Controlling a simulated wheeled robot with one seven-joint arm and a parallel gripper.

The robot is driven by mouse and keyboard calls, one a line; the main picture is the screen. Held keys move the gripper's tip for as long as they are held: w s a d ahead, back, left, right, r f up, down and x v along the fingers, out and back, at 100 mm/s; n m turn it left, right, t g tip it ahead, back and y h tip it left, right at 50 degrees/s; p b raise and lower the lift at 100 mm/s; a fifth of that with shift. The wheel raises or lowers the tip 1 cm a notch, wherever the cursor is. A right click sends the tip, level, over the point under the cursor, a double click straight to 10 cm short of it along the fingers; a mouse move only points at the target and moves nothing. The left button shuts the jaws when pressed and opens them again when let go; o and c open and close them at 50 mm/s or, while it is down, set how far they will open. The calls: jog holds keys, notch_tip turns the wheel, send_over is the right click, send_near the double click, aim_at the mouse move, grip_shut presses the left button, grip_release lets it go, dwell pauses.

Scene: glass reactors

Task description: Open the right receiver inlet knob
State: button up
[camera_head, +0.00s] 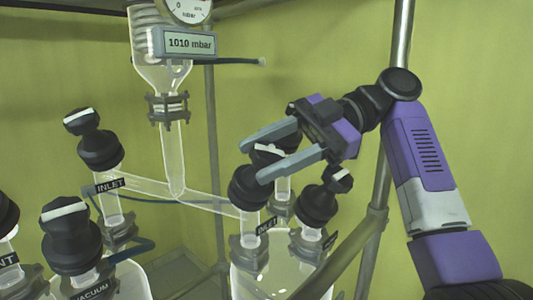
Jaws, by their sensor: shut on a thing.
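The right receiver inlet valve (247,187) is a black fitting on a glass neck, with an INLET label (267,226) below it. Its black knob (268,153) has a white stripe on top and is partly hidden by my fingers. My gripper (250,162) comes in from the upper right. Its two grey fingers lie on either side of the knob and are shut on it. The stripe runs roughly across the picture between the fingers. How far the knob is turned cannot be told.
Other black valves stand close by on the right receiver (262,277), including one at its right (317,205). The left receiver's inlet valve (100,150) and vacuum valve (72,240) are at left. A metal post (378,190) stands near my arm. A gauge display (190,44) reads 1010 mbar.

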jog(key=o, duration=1.4)
jog(key=shift+f+b, duration=0.2)
jog(key=shift+b, duration=0.2)
